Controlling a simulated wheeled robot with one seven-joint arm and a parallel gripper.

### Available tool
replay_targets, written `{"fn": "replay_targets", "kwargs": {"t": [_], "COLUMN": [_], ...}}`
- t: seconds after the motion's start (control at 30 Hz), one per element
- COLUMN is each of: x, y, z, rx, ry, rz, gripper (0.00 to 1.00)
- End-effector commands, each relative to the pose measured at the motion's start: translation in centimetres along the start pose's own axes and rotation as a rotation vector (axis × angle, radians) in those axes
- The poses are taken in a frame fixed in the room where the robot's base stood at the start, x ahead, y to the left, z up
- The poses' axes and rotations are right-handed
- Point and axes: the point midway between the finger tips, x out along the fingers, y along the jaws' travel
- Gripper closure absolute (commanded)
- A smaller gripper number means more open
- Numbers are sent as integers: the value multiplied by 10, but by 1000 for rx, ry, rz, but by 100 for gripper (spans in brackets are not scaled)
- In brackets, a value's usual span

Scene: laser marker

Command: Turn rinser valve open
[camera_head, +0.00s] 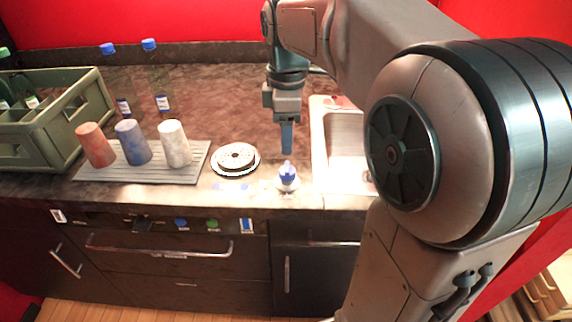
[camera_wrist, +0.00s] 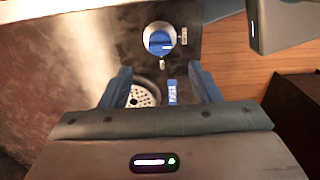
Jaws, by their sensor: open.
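The rinser valve is a knob with a blue handle on a pale round base (camera_head: 287,180), at the front edge of the counter in the head view. In the wrist view the blue handle (camera_wrist: 159,42) sits on a silver base, ahead of the fingertips. My gripper (camera_head: 287,152) points down just above and behind the valve in the head view. In the wrist view my gripper (camera_wrist: 162,78) has its two blue fingers apart, with nothing held. The round rinser plate (camera_head: 236,158) lies left of the valve; part of it (camera_wrist: 143,96) shows between the fingers.
Three cups, red (camera_head: 95,145), blue (camera_head: 132,142) and white (camera_head: 173,144), stand on a grey ribbed mat (camera_head: 195,172). A green crate (camera_head: 88,108) and blue-capped bottles (camera_head: 158,88) are behind at left. A sink (camera_head: 345,150) is right of the gripper.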

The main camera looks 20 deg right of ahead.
Motion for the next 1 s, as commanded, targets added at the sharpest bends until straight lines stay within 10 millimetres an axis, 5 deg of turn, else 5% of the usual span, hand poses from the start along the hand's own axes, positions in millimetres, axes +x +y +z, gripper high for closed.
{"fn": "replay_targets", "kwargs": {"t": [0.4, 0.87, 1.0], "x": [80, 92, 92], "y": [0, 0, 0], "z": [0, 0, 0], "rx": [1, 2, 2], "ry": [-1, 0, 0], "rz": [-2, 1, 1], "gripper": [43, 43, 79]}}
